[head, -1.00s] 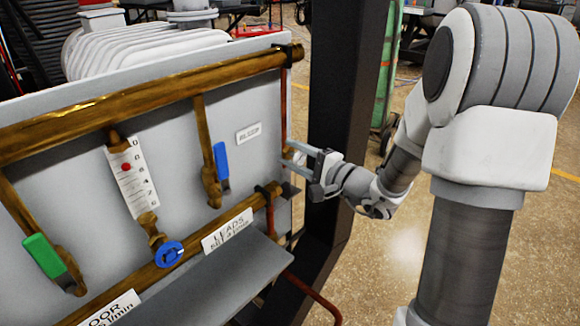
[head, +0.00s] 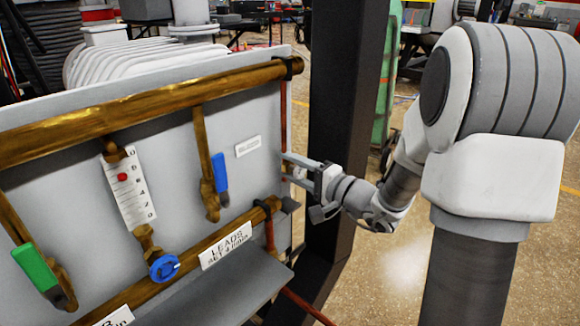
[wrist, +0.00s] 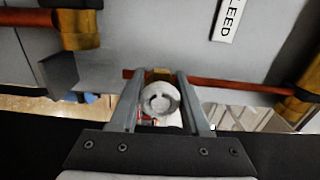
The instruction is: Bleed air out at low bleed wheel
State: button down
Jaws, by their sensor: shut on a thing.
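The bleed wheel (wrist: 160,98) is a small pale grey round knob on a brass fitting, on a thin copper-red pipe (wrist: 240,84). In the wrist view it sits between the two fingers of my gripper (wrist: 160,80), which are shut on it. In the head view my gripper (head: 292,166) reaches the right edge of the grey panel (head: 180,185), and the wheel is mostly hidden by the fingers. A white label (head: 248,146) is on the panel close by; in the wrist view its visible letters read "LEED" (wrist: 228,18).
The panel also carries brass pipes (head: 150,112), a blue lever (head: 219,172), a green lever (head: 35,268), a flow gauge (head: 128,190) and a blue knob (head: 164,267). A dark post (head: 340,100) stands just behind my gripper. A grey ledge (head: 215,290) juts out below.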

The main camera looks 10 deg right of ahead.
jog(key=shift+c, duration=1.8)
grip_release()
jog(key=shift+s+d, duration=0.1)
jog(key=p+v, duration=0.2)
jog(key=v, duration=1.5)
jog(key=shift+p, duration=0.35)
